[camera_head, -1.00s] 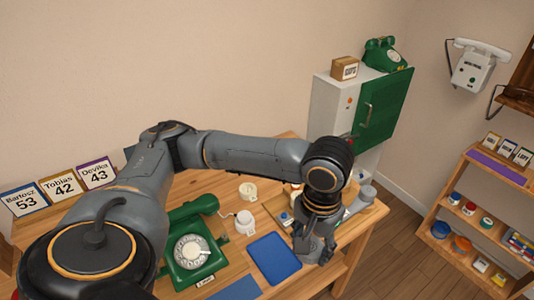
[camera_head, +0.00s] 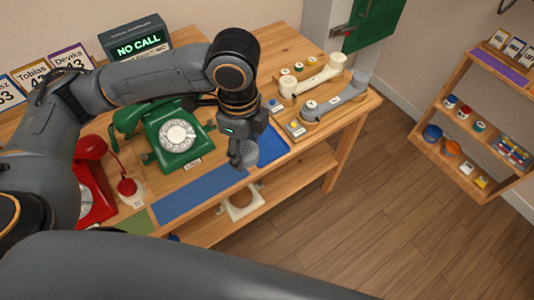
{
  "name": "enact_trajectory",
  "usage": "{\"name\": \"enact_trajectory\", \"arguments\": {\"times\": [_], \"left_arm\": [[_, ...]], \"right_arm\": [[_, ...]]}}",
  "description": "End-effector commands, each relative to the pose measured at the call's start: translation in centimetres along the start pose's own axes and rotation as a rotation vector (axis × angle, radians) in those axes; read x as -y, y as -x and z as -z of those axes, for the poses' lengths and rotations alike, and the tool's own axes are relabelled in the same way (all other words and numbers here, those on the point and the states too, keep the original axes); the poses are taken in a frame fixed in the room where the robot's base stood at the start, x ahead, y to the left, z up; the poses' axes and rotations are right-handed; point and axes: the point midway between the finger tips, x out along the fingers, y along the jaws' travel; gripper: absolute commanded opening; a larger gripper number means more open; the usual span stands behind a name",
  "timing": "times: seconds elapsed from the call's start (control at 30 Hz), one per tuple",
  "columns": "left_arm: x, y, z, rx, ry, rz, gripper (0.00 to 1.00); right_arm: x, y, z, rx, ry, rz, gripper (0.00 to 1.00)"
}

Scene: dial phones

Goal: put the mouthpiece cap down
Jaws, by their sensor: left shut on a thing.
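My left gripper (camera_head: 242,158) points down over the front of the table, between the blue mat and the blue tray. It is shut on a grey round piece, which looks like the mouthpiece cap (camera_head: 250,153). The fingers partly cover the cap. Whether it touches the surface below I cannot tell. The blue tray (camera_head: 271,146) lies just right of the gripper and is partly hidden by it. The blue mat (camera_head: 200,195) lies to the left, along the table's front edge. My right gripper is not in view.
A green dial phone (camera_head: 177,135) stands behind and left of the gripper, and a red phone (camera_head: 92,190) farther left. A cream handset (camera_head: 313,76) and a grey handset (camera_head: 338,102) lie on the right. A "NO CALL" display (camera_head: 138,47) stands at the back.

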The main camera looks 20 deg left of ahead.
Motion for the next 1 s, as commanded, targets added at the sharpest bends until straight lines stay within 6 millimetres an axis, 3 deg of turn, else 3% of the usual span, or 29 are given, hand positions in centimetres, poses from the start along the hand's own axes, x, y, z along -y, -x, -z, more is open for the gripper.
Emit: {"name": "enact_trajectory", "arguments": {"times": [0.03, 0.2, 0.43, 0.67, 1.0], "left_arm": [[0.0, -1.1, 0.3, 0.000, -0.127, 0.000, 0.24], [0.1, -2.6, 1.3, 0.000, -0.564, 0.002, 0.24], [0.2, -3.8, 2.1, 0.003, -0.983, 0.004, 0.24], [1.1, -4.4, 2.2, 0.003, -1.118, 0.003, 0.24], [8.7, -7.8, 0.2, 0.002, -1.117, 0.003, 0.24]], "right_arm": [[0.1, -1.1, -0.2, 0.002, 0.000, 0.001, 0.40], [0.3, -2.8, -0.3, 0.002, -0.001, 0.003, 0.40], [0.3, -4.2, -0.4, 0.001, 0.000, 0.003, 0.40], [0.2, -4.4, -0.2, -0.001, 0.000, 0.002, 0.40], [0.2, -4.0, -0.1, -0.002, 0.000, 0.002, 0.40]]}}
